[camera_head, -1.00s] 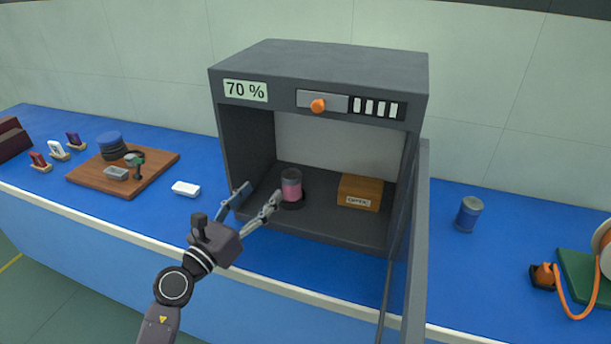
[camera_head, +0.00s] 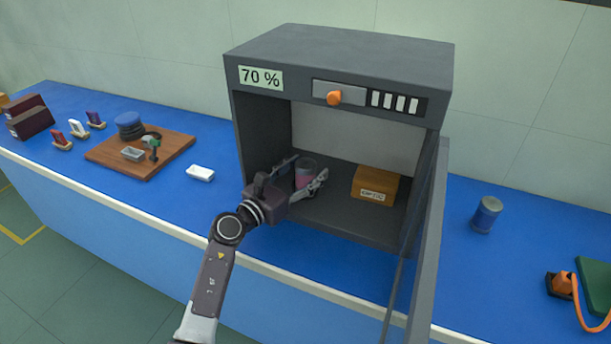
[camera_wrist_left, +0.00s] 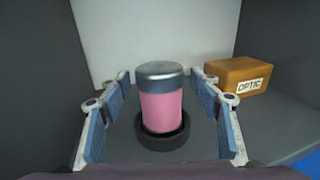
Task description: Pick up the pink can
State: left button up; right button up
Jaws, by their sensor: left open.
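The pink can (camera_head: 305,172) stands upright inside the open grey chamber (camera_head: 340,52), toward its left side. In the left wrist view the pink can (camera_wrist_left: 161,103) has a grey metallic lid and sits in a dark round holder (camera_wrist_left: 162,138). My left gripper (camera_head: 305,170) reaches into the chamber from the front. In the left wrist view its fingers (camera_wrist_left: 162,118) are open, one on each side of the can, with a gap on both sides. The can's lower part is partly hidden by the gripper in the head view. My right gripper is not in view.
An orange box labelled OPTIC (camera_head: 375,184) sits right of the can in the chamber. The chamber's open door (camera_head: 428,245) stands at the right. A wooden board (camera_head: 175,155) and a white block (camera_head: 200,173) lie left.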

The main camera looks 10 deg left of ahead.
pick_arm(q)
jog(key=c, duration=1.4)
